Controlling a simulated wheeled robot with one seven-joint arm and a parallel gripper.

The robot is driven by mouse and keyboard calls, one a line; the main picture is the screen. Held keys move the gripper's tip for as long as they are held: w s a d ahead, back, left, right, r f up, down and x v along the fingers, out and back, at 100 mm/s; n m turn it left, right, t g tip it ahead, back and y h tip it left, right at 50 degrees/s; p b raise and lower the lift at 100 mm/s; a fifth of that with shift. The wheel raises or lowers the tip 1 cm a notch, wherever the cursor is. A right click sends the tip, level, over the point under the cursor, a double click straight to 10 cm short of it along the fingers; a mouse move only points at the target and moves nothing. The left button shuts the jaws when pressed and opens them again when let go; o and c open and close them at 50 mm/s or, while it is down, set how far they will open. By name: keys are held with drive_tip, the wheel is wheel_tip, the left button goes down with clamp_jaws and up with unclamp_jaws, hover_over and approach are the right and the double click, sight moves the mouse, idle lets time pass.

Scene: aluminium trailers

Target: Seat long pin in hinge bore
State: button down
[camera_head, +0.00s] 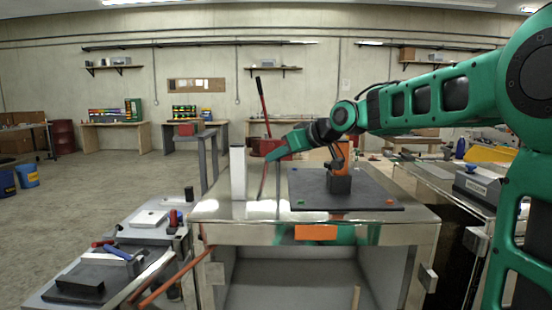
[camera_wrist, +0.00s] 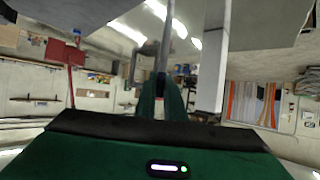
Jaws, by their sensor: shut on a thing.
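My gripper (camera_head: 272,156) reaches in from the right over the left part of the shiny metal table. In the wrist view its green fingers (camera_wrist: 166,92) are shut on a thin grey rod, the long pin (camera_wrist: 170,38), which runs away from the fingertips to the top edge of the picture. In the head view the pin (camera_head: 278,184) looks like a thin upright line below the gripper. A white upright post (camera_head: 237,173) stands just left of it, and also shows in the wrist view (camera_wrist: 212,68). I cannot make out the hinge bore or where the pin's lower end sits.
A dark plate (camera_head: 375,196) with an orange and black block (camera_head: 340,178) lies on the metal table (camera_head: 225,208), right of the pin. A red tool with a long handle (camera_head: 263,105) rises behind. Lower benches with tools stand at left; another bench is at right. Open floor is at far left.

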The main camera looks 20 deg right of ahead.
drive_tip(key=c, duration=1.8)
unclamp_jaws()
drive_tip(key=shift+c, duration=0.2)
drive_tip(key=shift+r, duration=0.1)
